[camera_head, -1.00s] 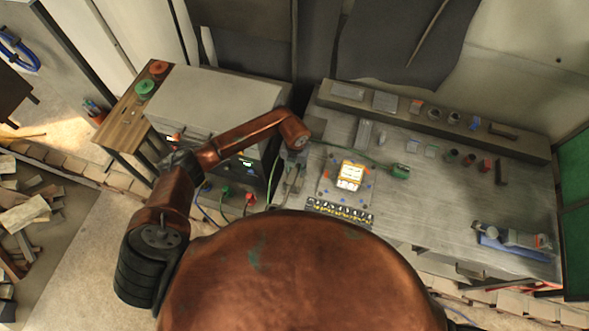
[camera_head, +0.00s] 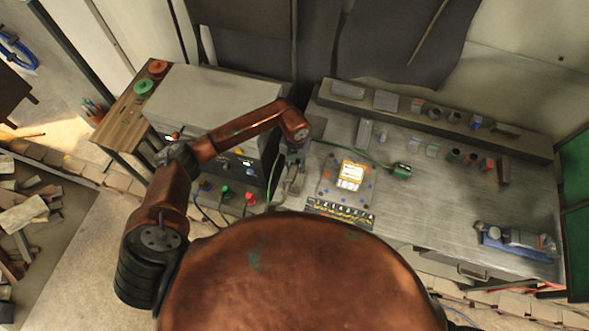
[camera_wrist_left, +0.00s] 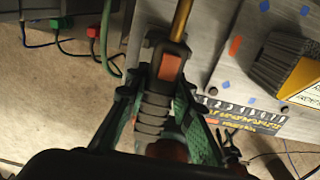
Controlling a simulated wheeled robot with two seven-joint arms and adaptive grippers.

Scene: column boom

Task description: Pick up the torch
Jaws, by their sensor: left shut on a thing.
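The torch (camera_wrist_left: 152,108) shows in the left wrist view, with a dark ribbed handle, an orange button and a brass tube pointing away to the top. My left gripper (camera_wrist_left: 150,112) has its green-lined fingers on both sides of the handle and is shut on it. In the head view my left gripper (camera_head: 289,184) hangs below the copper wrist at the left end of the grey bench, and the torch is too small to make out there. My right gripper is not in view.
On the bench (camera_head: 455,205), a yellow-and-white block (camera_head: 351,175) sits on a plate with coloured marks, right of the gripper. A green object (camera_head: 401,171) with a cable lies further right. A grey cabinet (camera_head: 225,95) stands to the left.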

